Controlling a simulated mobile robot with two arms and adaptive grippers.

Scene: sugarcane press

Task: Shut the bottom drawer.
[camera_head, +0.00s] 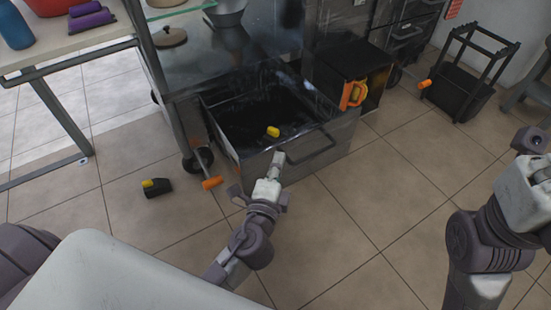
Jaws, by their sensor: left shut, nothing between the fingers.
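The bottom drawer (340,133) is pulled well out of the metal press cabinet, and its dark inside shows from above. A dark bar handle runs along the right part of its front. My left gripper (279,158) is shut and empty at the top of the drawer's front panel, left of the handle. It overlaps the panel in the picture; I cannot tell whether it touches. My right arm stands at the right edge, and its fingers do not show.
A small yellow item (273,132) shows at the drawer's opening. A black box with an orange part (354,94) is right of the drawer. A black-and-yellow object (157,187) lies on the floor left. A black rack (466,80) stands far right. The tiles before the drawer are mostly clear.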

